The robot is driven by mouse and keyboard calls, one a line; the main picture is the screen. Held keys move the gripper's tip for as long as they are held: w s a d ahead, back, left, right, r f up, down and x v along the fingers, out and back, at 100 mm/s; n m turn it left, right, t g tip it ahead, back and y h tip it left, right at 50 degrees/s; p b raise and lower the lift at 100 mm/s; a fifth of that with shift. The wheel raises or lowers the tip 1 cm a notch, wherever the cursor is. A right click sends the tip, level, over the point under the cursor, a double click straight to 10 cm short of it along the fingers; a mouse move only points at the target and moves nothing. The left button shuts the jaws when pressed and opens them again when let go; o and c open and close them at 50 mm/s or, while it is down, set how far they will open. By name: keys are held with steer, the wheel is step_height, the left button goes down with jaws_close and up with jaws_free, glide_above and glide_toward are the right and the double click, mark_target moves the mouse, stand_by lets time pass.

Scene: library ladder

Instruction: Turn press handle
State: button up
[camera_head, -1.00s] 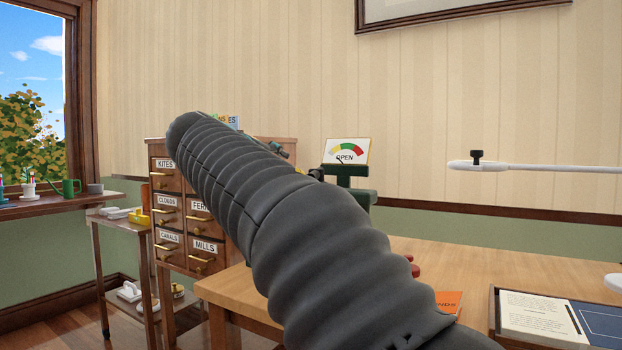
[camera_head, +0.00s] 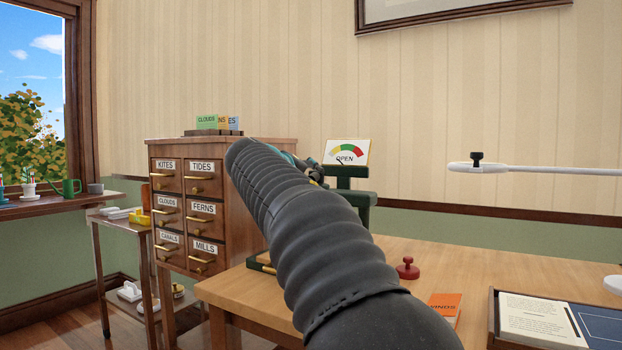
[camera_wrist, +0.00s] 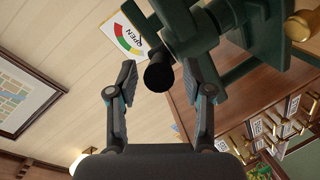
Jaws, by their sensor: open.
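The dark green press (camera_head: 352,195) stands on the wooden table behind my arm, which hides most of it. In the wrist view the press frame (camera_wrist: 225,35) fills the upper right. Its black handle end (camera_wrist: 158,77) sticks out towards the camera. My gripper (camera_wrist: 157,68) is open, one finger on each side of the handle end; I cannot tell if either touches it. In the head view my gripper (camera_head: 312,170) is small and partly hidden beside the press. A dial sign reading OPEN (camera_head: 346,153) sits on top of the press.
A drawer cabinet (camera_head: 228,150) with labelled drawers stands left of the table. A red-knobbed object (camera_head: 407,268), an orange book (camera_head: 446,303) and a framed display (camera_head: 540,315) lie on the table (camera_head: 470,268). A white lamp arm (camera_head: 540,169) extends at right.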

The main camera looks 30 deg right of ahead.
steer(key=shift+x, duration=1.1)
jaws_close()
